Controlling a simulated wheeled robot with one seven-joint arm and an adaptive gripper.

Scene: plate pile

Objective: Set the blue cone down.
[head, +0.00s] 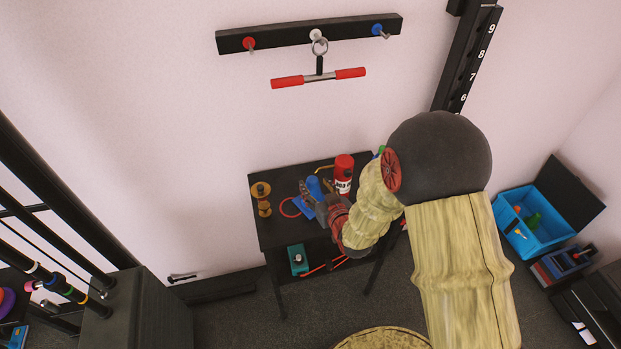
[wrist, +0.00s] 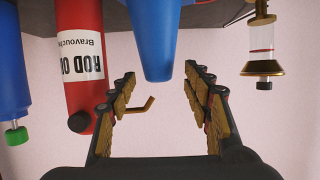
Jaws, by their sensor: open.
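The blue cone (head: 314,186) stands on the black table (head: 262,226), with a square blue base (head: 303,205) showing beside my fingers. In the wrist view, which appears upside down, the cone (wrist: 154,42) has its narrow end toward my gripper and its wide part cut off at the top edge. My gripper (head: 313,203) is low over the table beside the cone. In the wrist view my gripper (wrist: 161,76) is open, with clear gaps between both fingers and the cone. The cone's contact with the table is partly hidden by my gripper.
A red bottle (head: 344,172) stands close right of the cone; it also shows in the wrist view (wrist: 80,60). A brass-and-clear object (head: 262,198) stands at the table's left. A red ring (head: 289,207) lies nearby. A wall bar (head: 310,34) hangs above.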

